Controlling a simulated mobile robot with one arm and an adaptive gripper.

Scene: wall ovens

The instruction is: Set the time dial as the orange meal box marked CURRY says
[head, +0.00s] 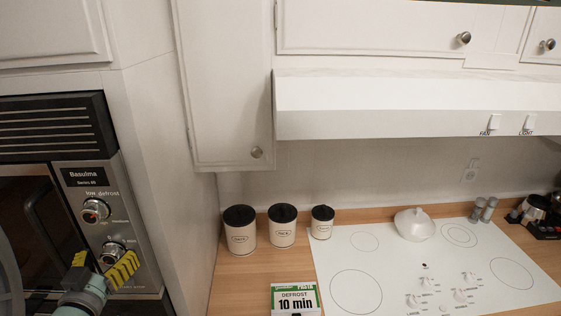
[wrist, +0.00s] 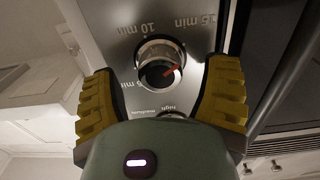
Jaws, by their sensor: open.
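The time dial (head: 113,251) is the lower of two round knobs on the oven's control panel in the head view. In the wrist view the time dial (wrist: 160,66) has a red pointer aimed right and slightly up. Upside-down labels read "10 min" at its upper left and "15 min" at its upper right. My gripper (head: 105,262) is open. In the wrist view its yellow fingers (wrist: 162,68) stand on both sides of the dial, with visible gaps. No orange CURRY box is in view. A green-topped PASTA box (head: 295,299) reads "DEFROST 10 min".
The upper knob (head: 95,211), with low, defrost, medium and high marks, sits just above the time dial. The oven door (head: 30,225) is left of the panel. Several canisters, including one at the left (head: 240,232), and a white cooktop (head: 400,255) occupy the counter.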

